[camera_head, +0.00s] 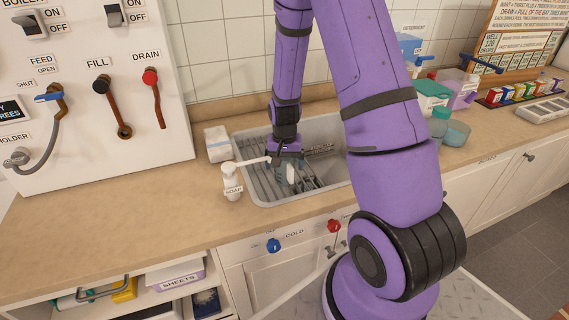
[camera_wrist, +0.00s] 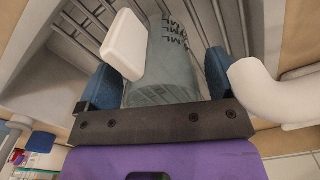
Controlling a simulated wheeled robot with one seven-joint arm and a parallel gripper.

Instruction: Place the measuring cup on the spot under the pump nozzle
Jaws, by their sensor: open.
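The measuring cup (camera_wrist: 165,72), translucent grey-blue with dark markings and a white handle (camera_wrist: 123,45), sits between the blue fingers of my gripper (camera_wrist: 160,66) in the wrist view. My gripper is open around it. In the head view my gripper (camera_head: 287,158) is low over the sink's ribbed drainboard, and the cup (camera_head: 281,173) shows only partly beneath it. The white soap pump (camera_head: 232,184) stands on the counter left of the sink, its nozzle (camera_head: 254,162) pointing right towards my gripper. The nozzle (camera_wrist: 270,92) is close beside the right finger. The spot under it cannot be made out.
The grey sink (camera_head: 262,197) surrounds my gripper, with a rack in it. A white block (camera_head: 218,143) lies on the counter behind the pump. The front left counter (camera_head: 120,220) is clear.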

